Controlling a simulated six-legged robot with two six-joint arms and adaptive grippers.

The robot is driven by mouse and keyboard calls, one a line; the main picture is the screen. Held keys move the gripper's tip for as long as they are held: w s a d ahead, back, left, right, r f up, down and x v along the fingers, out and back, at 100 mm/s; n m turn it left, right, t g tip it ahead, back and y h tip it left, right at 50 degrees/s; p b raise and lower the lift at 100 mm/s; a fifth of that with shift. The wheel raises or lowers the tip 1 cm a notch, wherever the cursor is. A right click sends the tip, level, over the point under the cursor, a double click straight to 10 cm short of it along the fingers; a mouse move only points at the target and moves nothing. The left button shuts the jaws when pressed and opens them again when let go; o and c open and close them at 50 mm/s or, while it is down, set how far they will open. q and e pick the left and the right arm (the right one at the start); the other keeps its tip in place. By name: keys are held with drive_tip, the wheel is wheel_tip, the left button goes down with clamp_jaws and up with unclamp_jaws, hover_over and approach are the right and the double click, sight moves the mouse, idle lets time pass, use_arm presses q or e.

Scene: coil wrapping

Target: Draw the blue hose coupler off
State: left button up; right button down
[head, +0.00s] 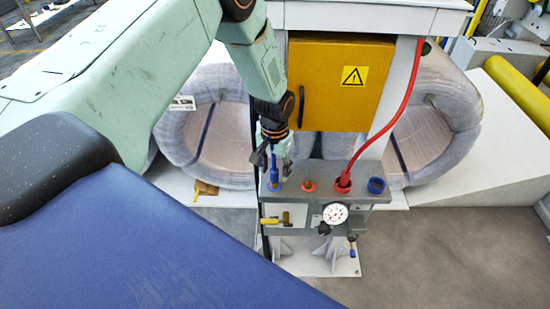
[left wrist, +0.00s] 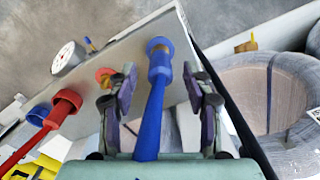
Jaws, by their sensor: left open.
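The blue hose coupler (left wrist: 159,60) sits on the grey manifold (head: 338,196), at its left end in the head view. A blue hose (left wrist: 150,118) runs from it back between my fingers. In the head view the coupler (head: 274,180) shows just below my left gripper (head: 277,158). In the left wrist view my left gripper (left wrist: 158,82) is open, with one finger on each side of the hose and coupler. A gap shows on both sides, so the fingers do not grip it. My right gripper is not in view.
A red fitting (head: 308,186), a red hose coupler (head: 343,184) and a blue ring (head: 376,185) stand along the manifold to the right. A gauge (head: 335,214) and yellow handle (head: 270,221) are on its front. A yellow cabinet (head: 340,85) stands behind, between wrapped coils (head: 440,115).

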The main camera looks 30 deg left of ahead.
use_arm(q)
drive_tip(key=shift+a+f, duration=0.15)
drive_tip(key=shift+f, duration=0.25)
drive_tip(key=shift+s, duration=0.1)
drive_tip(key=shift+d, duration=0.2)
drive_tip(key=shift+c, duration=0.9)
drive_tip(key=shift+a, duration=0.15)
drive_tip(key=c, duration=0.5)
clamp_jaws()
